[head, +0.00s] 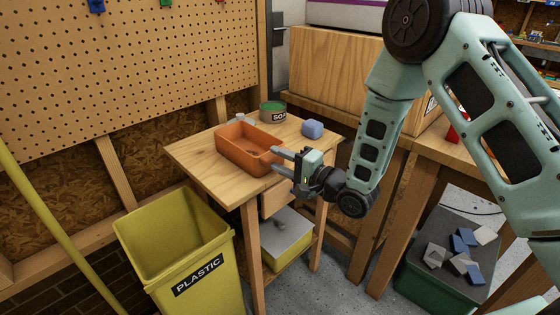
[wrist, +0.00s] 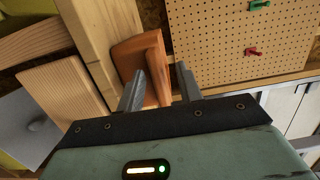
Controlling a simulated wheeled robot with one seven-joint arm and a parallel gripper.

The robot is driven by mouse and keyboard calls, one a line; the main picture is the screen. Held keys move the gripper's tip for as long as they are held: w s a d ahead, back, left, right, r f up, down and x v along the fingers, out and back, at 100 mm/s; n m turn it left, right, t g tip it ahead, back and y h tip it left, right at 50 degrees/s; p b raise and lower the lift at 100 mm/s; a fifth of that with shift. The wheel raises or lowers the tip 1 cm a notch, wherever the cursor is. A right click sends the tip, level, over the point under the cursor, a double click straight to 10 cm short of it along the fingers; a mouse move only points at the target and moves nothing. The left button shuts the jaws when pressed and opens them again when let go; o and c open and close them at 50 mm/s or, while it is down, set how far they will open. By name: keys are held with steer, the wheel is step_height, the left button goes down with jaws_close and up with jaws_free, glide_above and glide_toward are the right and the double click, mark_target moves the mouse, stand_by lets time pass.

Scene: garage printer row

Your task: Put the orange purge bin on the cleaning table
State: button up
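The orange purge bin (head: 236,158) is an open rectangular tub. It appears to rest upright on the small wooden cleaning table (head: 196,163), near its middle. My gripper (head: 279,161) is at the bin's right end, with its two fingers spread apart. In the wrist view the bin (wrist: 140,58) shows behind and between the fingers of my gripper (wrist: 160,84). The left finger overlaps the bin, and a gap shows beside the right finger. Whether a finger touches the bin is hard to tell.
A yellow plastic-waste bin (head: 180,240) stands in front at left. A workbench (head: 400,140) is at right, above a dark-topped box (head: 440,285) with several blocks.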

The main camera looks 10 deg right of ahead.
steer(key=v, duration=1.1)
steer(key=s+a+n+g+h, duration=0.4)
steer(key=a+n+g+h, duration=0.2)
steer(key=n, duration=0.3)
steer(key=s+r+n+g+h, duration=0.2)
steer(key=s+r+n+g, duration=0.1)
steer(key=s, duration=0.8)
steer(key=s+d+r+n+g+h, duration=0.1)
steer(key=s+r+n+g+h, duration=0.2)
steer(key=s, duration=0.8)
steer(key=shift+s+d+n+g+h+b, duration=0.4)
steer(key=shift+n+g, duration=0.4)
steer(key=shift+n, duration=0.3)
steer(key=shift+w, duration=0.1)
step_height(320, 180, up, 10)
steer(key=p, duration=1)
